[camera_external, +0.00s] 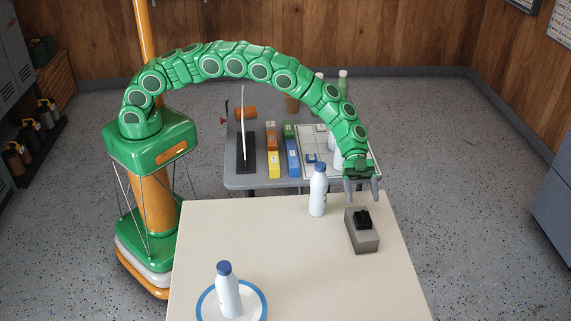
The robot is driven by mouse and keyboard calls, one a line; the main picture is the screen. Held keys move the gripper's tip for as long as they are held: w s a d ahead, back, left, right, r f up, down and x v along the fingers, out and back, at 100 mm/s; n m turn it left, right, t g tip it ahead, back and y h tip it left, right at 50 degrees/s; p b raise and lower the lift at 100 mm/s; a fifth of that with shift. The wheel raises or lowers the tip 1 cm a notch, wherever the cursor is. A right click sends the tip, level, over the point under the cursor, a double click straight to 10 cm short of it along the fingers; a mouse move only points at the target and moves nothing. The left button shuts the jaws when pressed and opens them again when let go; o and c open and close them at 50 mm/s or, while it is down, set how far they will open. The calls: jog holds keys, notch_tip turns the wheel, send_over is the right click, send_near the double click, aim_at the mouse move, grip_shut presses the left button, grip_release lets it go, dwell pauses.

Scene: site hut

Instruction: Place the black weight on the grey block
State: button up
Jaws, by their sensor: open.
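The black weight (363,220) is a small dark piece that sits on top of the grey block (364,241). The grey block lies on the right part of the near cream table (290,265). My gripper (362,196) is open and empty. Its two grey fingers point down just above and behind the weight, seemingly apart from it. The weight's underside is hidden, so its exact contact with the block does not show.
Another such bottle (228,292) stands on a blue-rimmed plate (204,304) at front left. A grey table (245,182) behind holds boxes and bottles. The near table's middle is clear.

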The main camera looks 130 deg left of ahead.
jog(key=w+a+r+n+t+y, duration=0.15)
jog(key=r+y, duration=0.25)
jog(key=r, duration=0.8)
jog(key=w+a+r+n+t+y, duration=0.1)
jog(key=a+r+n+t+y, duration=0.2)
jog(key=r, duration=0.9)
jog(key=s+r+n+g+y, duration=0.2)
jog(key=s+r+n+y, duration=0.2)
jog(key=s+r+y, duration=0.55)
jog(key=s+d+f+g+h, duration=0.2)
jog(key=s+d, duration=0.7)
jog(key=s, duration=1.1)
jog(key=s+d+f+g+h, duration=0.2)
jog(key=s+d+f+g, duration=0.4)
jog(key=s, duration=1.4)
jog(key=s+d+f+g+h, duration=0.3)
jog(key=s+d+g, duration=0.3)
jog(key=s+d, duration=0.6)
jog(key=s+f, duration=0.1)
jog(key=s, duration=0.7)
jog(key=shift+s, duration=0.2)
jog(key=shift+n, duration=0.25)
